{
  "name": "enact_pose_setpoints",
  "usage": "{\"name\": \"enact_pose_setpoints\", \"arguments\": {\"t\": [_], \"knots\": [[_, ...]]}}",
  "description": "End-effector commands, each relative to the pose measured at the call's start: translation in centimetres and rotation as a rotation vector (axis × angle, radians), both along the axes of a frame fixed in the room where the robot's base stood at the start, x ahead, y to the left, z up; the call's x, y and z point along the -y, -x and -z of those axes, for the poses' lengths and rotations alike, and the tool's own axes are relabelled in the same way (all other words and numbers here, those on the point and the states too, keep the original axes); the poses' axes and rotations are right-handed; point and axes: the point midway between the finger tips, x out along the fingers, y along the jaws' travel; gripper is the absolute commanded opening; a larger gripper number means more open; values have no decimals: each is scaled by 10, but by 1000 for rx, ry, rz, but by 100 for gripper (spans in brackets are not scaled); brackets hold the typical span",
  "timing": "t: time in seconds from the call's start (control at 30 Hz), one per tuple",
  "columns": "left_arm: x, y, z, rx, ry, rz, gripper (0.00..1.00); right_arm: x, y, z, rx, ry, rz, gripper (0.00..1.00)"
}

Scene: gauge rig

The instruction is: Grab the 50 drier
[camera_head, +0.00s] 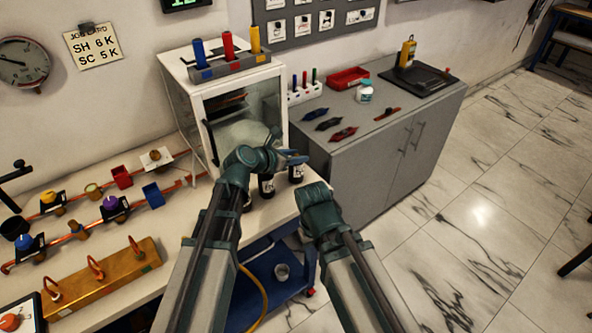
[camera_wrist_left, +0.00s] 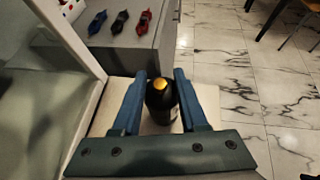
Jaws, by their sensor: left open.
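Dark cylindrical driers stand on the white bench top in front of the glass-fronted cabinet. In the head view one drier (camera_head: 267,187) is left of another drier (camera_head: 297,173), both partly hidden by my left arm. My left gripper (camera_head: 293,158) is above the right one. In the left wrist view the open blue fingers of the left gripper (camera_wrist_left: 159,82) are on either side of a dark drier (camera_wrist_left: 160,100) with an orange top. I cannot tell whether they touch it. No number on the driers is readable. My right arm shows, but its fingers do not.
The white cabinet (camera_head: 188,110) stands close behind the driers. A grey cupboard (camera_head: 375,150) with pliers-like tools, a red tray (camera_head: 348,78) and a white jar (camera_head: 364,91) is to the right. Copper pipework and a brass manifold (camera_head: 105,278) occupy the left bench.

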Motion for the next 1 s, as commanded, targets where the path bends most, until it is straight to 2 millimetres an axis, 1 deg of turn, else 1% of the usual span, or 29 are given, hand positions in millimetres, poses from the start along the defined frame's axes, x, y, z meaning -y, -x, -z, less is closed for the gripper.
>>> {"name": "enact_pose_setpoints", "arguments": {"t": [0.03, 0.17, 0.2, 1.0], "knots": [[0, 0, 0, 0, 0, 0, 31, 0, 0, 0, 0, 0, 0, 50], [0, 0, 0, 0, -1, 0, 8, 0, 0, 0, 0, 0, 0, 50], [0, 0, 0, 0, -1, 0, 1, 0, 0, 0, 0, 0, 0, 50], [-1, 2, 3, -3, -7, 4, 0, 0, 0, 2, 0, 0, 0, 50]]}}
